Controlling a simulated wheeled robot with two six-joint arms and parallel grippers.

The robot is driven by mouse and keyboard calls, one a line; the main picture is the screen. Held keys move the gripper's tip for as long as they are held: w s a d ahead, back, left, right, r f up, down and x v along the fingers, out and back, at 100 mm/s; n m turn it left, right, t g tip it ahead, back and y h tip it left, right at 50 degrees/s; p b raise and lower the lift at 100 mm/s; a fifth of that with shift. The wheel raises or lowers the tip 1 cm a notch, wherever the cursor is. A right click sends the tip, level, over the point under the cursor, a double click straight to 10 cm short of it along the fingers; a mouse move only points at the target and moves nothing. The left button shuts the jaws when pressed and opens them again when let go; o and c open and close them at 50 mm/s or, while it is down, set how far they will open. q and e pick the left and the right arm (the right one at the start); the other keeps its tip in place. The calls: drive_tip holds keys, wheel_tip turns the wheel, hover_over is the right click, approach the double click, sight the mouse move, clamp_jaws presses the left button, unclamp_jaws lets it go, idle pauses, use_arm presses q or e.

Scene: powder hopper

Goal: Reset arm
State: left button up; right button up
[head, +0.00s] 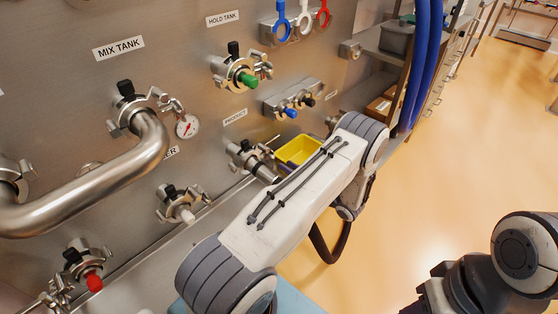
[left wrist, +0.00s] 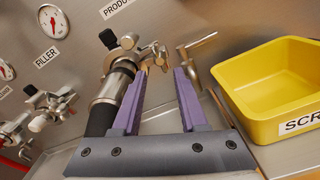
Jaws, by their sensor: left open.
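My left gripper (left wrist: 162,72) shows in the left wrist view with its two purple fingers apart and nothing between them. Its tips point toward the steel panel, close to the clamped PRODUCT port (left wrist: 118,82), which is partly behind the left finger. I cannot tell whether they touch. In the head view only a sliver of purple shows by the yellow bin, and my white left arm link hides the rest of the gripper. Part of my right arm shows at the lower right of the head view; its gripper is out of view.
The yellow bin (left wrist: 265,85) sits right of my left gripper; it also shows in the head view (head: 298,150). A bent steel pipe (head: 100,178) joins the MIX TANK port. Capped ports, blue hoses (head: 421,60) and shelves stand around. The orange floor (head: 455,150) is open at right.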

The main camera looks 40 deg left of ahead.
use_arm(q)
drive_tip(key=shift+s+d, duration=0.1)
drive_tip(key=shift+d, duration=0.65)
drive_tip(key=s+d+r+n+g+h+p, duration=0.2)
drive_tip(key=s+d+r+n+h, duration=0.15)
drive_tip(key=d+r, duration=0.35)
drive_tip(key=s+d+r+n+g+h+p, duration=0.15)
drive_tip(key=s+d+r+n, duration=0.25)
drive_tip(key=r, duration=0.4)
drive_tip(key=s+d+r+n+t+h+p, duration=0.1)
drive_tip(key=s+d+r+n+h+p, duration=0.2)
drive_tip(key=s+d+r+h, duration=0.4)
drive_tip(key=s+d+r+n+t+h+p, duration=0.1)
drive_tip(key=s+d+r+n+h+p, duration=0.2)
drive_tip(key=s+d, duration=1)
wheel_tip(320, 180, up, 4)
drive_tip(key=d+n+h, duration=0.1)
drive_tip(key=n+h, duration=0.1)
drive_tip(key=h, duration=0.2)
drive_tip(key=shift+d+n+p, duration=0.25)
drive_tip(key=shift+n+p, duration=0.1)
drive_tip(key=shift+f, duration=0.1)
